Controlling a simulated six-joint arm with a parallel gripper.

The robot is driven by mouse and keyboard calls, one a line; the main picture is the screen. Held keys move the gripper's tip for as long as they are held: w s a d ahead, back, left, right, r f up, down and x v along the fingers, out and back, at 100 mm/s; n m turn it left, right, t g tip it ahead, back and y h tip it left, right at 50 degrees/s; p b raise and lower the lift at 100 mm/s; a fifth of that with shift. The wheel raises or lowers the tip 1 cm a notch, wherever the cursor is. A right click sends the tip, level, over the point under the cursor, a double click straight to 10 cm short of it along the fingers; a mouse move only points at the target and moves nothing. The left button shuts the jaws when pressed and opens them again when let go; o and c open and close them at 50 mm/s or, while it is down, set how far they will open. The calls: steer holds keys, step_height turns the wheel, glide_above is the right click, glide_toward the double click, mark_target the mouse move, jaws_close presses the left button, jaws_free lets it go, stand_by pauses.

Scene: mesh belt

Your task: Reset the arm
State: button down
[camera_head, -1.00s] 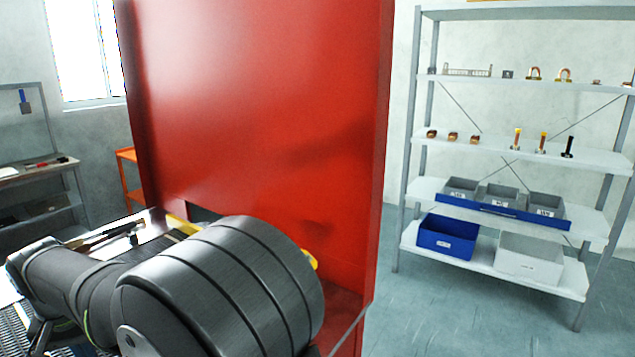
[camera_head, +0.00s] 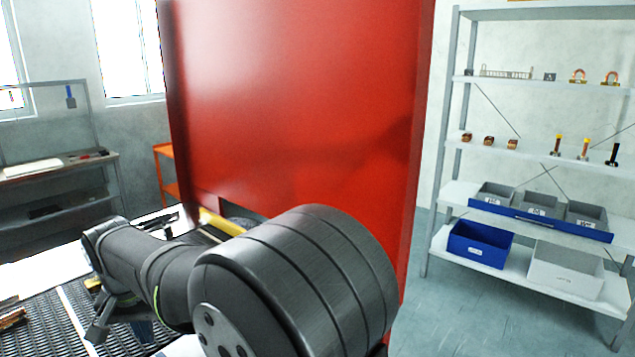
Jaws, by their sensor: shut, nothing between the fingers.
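My arm, dark grey with a large ribbed joint, fills the lower middle of the head view. It reaches left over the mesh belt (camera_head: 60,320). My gripper (camera_head: 103,328) shows small at the far end of the arm, low at the left, above the belt. It is shut, with nothing seen in it. Part of it is hidden behind the arm.
A tall red panel (camera_head: 290,100) stands close behind the arm. A shelf rack (camera_head: 450,150) with small parts, grey bins and a blue box (camera_head: 480,243) is at the right. A workbench (camera_head: 60,165) is at the far left. Brown pieces (camera_head: 12,318) lie at the belt's left.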

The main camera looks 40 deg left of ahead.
steer(key=w+d+f+m, duration=0.2)
steer(key=w+d+m, duration=0.1)
steer(key=w+d, duration=0.2)
steer(key=w+d+f+m, duration=0.3)
steer(key=w+d, duration=0.2)
steer(key=d, duration=0.1)
steer(key=w+d+f+m+h, duration=0.1)
steer(key=w+d+f+m, duration=0.1)
steer(key=w+d, duration=0.3)
steer(key=shift+w+d+f+m+g, duration=0.15)
steer(key=shift+d+f+m, duration=0.1)
steer(key=shift+d, duration=0.2)
steer(key=shift+d+f+m+g, duration=0.15)
steer(key=shift+d+m, duration=0.1)
steer(key=shift+d, duration=0.15)
